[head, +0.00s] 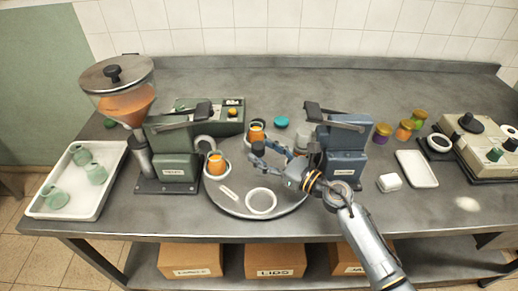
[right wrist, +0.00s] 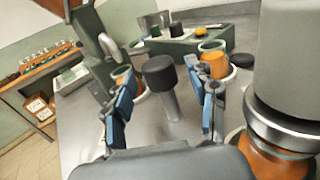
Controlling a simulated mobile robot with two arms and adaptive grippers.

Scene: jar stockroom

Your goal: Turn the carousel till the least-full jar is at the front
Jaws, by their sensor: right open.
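The carousel (head: 235,204) is a round grey turntable on the bench with white ring seats. Its front seat (head: 261,201) holds no jar. A jar with orange filling (head: 216,165) sits at its left and another (head: 256,132) at its back; both show in the right wrist view, left (right wrist: 122,78) and right (right wrist: 212,62). Orange glass (right wrist: 285,160) shows under a grey cylinder at that view's right edge; its fill level is hidden. A black knob on a grey post (right wrist: 160,73) stands between the spread fingers of my right gripper (head: 268,157), which is open. My left gripper is out of view.
A green machine (head: 172,150) with a hopper stands left of the carousel, a blue press (head: 345,148) right. A white tray (head: 75,205) with green jars lies far left. Lidded jars (head: 404,130), a small white tray (head: 417,168) and a control box stand right.

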